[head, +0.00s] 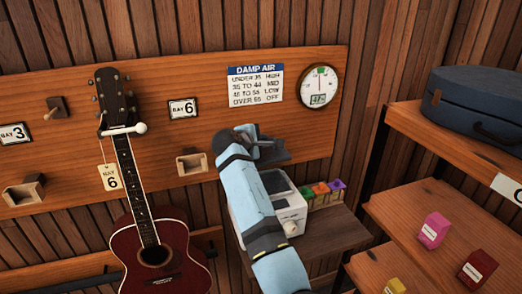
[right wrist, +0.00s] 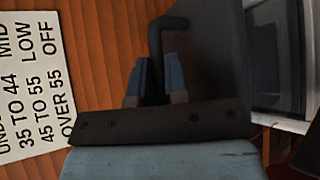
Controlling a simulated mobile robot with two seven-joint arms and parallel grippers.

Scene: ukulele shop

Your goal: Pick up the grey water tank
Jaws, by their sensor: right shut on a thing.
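The grey water tank (head: 274,156) is in the middle of the head view, partly hidden behind my right arm. It is just above the top of a white machine (head: 290,208); I cannot tell whether the two touch. My right gripper (head: 258,143) is at the tank. In the right wrist view, its two fingers (right wrist: 158,76) are shut on the tank's dark bent handle, and the dark tank wall (right wrist: 210,55) is just to their right. My left gripper is not in view.
The white machine stands on a wooden shelf (head: 325,238) beside small coloured boxes (head: 322,190). Behind is a wooden board with a damp-air chart (head: 256,86) and a round gauge (head: 320,86). A guitar (head: 160,250) hangs left. Shelves at right hold a blue case (head: 475,100) and boxes.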

